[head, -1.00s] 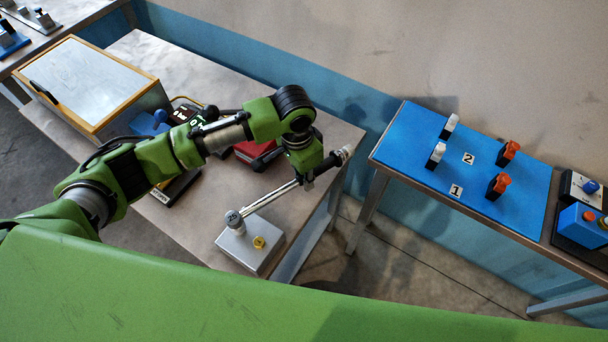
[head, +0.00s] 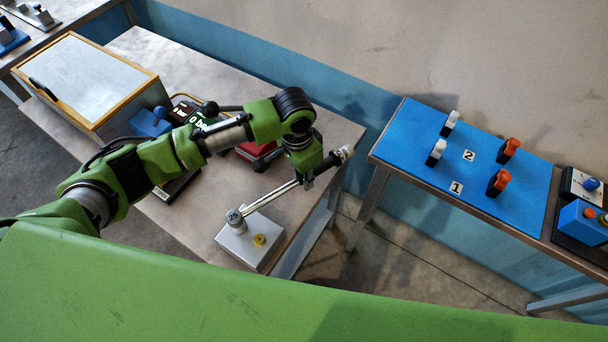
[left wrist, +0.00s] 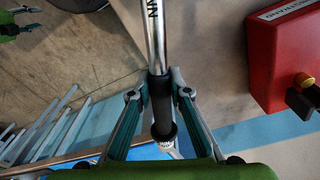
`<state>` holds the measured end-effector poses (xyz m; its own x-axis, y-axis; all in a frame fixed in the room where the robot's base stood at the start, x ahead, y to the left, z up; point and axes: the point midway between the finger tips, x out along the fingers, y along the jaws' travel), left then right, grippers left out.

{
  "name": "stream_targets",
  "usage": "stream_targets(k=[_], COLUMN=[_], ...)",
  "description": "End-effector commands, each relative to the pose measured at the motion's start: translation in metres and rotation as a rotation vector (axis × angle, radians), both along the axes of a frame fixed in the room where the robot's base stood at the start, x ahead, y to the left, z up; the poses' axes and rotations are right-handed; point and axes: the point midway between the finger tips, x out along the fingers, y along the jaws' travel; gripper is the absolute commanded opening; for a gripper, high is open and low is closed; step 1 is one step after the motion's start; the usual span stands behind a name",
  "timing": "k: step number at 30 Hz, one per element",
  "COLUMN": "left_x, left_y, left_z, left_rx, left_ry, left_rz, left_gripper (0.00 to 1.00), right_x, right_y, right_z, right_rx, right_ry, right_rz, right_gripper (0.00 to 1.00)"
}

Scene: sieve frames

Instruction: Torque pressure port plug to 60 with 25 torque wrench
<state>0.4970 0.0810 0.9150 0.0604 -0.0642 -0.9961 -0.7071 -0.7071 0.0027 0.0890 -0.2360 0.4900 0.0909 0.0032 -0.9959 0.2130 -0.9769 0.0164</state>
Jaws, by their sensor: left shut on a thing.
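The 25 torque wrench (head: 270,200) is a long metal bar with a round head marked 25 (head: 235,218) and a dark grip at its far right end. Its head stands over the left part of a silver block (head: 240,246) near the table's front edge. What lies under the head is hidden, so I cannot see the pressure port plug there. A yellow fitting (head: 259,240) shows on the block beside the head. My left gripper (head: 308,183) is shut on the wrench near its handle; the left wrist view shows the fingers (left wrist: 160,88) either side of the bar. My right gripper is not in view.
A red box (head: 258,150) and a device with a lit display (head: 197,119) stand behind my left arm. A case with a pale lid (head: 85,80) is at the left. A blue board (head: 420,165) with white and orange pieces lies on another table, across a gap.

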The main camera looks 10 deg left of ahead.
Motion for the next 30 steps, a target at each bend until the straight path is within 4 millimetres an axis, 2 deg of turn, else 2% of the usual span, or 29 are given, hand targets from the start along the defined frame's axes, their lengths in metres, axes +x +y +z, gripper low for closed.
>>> stream_targets(k=[2, 3, 4, 30], left_x=[0.000, 0.000, 0.000, -0.013], left_y=[-0.001, -0.001, -0.001, -0.013], left_z=[0.001, 0.001, 0.001, 0.001], left_rx=[-0.003, -0.003, -0.003, -0.004], left_ry=[-0.001, -0.001, -0.001, -0.001], left_rz=[0.000, 0.000, 0.000, -0.086], left_gripper=[0.00, 0.07, 0.00, 0.00], right_x=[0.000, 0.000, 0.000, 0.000], right_y=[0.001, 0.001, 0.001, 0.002], right_z=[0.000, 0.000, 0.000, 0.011], right_rx=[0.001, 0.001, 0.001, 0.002], right_ry=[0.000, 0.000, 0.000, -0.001], right_rz=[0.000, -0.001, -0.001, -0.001], right_gripper=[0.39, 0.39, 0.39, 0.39])
